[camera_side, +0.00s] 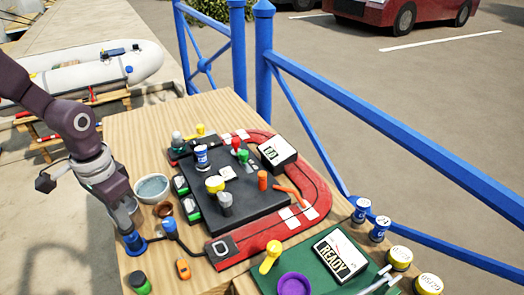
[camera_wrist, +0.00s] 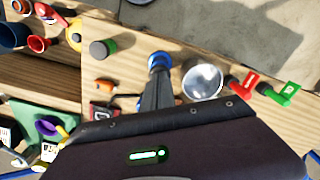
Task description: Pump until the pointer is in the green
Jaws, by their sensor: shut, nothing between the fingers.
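My gripper (camera_side: 130,236) is low over the near left part of the wooden table, and its fingers are shut with nothing between them. A blue round piece (camera_side: 135,244) is at the fingertips, and it also shows in the wrist view (camera_wrist: 159,61). I cannot tell whether it is the pump or whether the fingers touch it. A white-faced meter (camera_side: 278,152) stands on the red-edged board. Its pointer and any green band are too small to read.
An orange item (camera_side: 183,268) lies to the right. A black panel (camera_side: 240,190) holds coloured levers and cans. A READY display (camera_side: 339,256) stands on a green mat.

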